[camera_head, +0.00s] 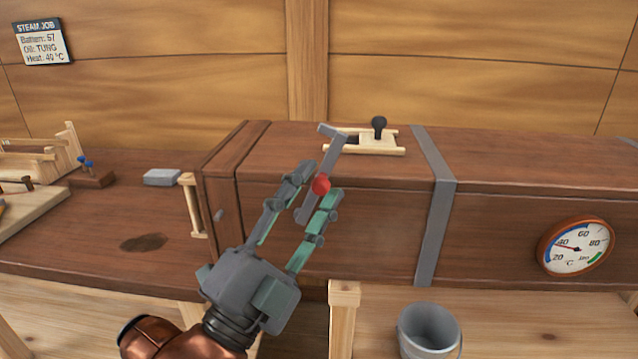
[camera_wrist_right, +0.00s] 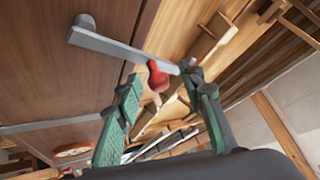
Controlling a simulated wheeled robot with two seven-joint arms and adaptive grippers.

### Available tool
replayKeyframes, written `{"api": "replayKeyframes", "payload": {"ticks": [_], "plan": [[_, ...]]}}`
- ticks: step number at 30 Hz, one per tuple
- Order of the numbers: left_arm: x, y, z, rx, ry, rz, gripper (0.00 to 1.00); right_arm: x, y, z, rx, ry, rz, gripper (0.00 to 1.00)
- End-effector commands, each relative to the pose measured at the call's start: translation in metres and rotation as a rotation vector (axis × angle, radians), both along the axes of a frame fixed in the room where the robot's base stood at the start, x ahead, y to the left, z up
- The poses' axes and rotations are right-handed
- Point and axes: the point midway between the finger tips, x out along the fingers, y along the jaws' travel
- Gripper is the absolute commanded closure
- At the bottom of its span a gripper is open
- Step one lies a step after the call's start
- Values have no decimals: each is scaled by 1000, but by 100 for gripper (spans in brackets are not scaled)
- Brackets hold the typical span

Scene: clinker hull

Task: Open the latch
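The latch is a grey metal bar (camera_head: 337,147) with a red knob (camera_head: 321,186), at the front upper edge of the long brown wooden box (camera_head: 380,230). In the head view the bar slants from upper right to lower left. The right wrist view shows the bar (camera_wrist_right: 110,45) with the red knob (camera_wrist_right: 157,76) hanging near one end. My right gripper (camera_head: 319,180) is open, with its green-padded fingers on either side of the knob near the tips. I cannot tell whether either finger touches it. My left gripper is not in view.
A grey strap (camera_head: 436,220) wraps the box, and a dial gauge (camera_head: 576,247) sits on its front. A light wooden slider with a black knob (camera_head: 379,124) is on top. A grey bucket (camera_head: 429,330) stands below. A grey block (camera_head: 162,177) lies on the bench at left.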

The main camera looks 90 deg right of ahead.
Motion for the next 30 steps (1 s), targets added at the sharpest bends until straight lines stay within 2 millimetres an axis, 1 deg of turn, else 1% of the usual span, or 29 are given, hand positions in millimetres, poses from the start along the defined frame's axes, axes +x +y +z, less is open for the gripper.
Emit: {"api": "replayKeyframes", "payload": {"ticks": [1, 9, 15, 21, 30], "plan": [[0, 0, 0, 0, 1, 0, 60, 6, 6, -5, 1, 5, 2, 64], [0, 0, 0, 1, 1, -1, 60, 33, 48, -33, 1, 5, 3, 64], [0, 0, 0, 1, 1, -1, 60, 46, 69, -47, 0, 2, 2, 64], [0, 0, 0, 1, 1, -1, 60, 50, 76, -52, 0, -1, 1, 64], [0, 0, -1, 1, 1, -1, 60, 49, 76, -52, 1, 0, 1, 64]]}}
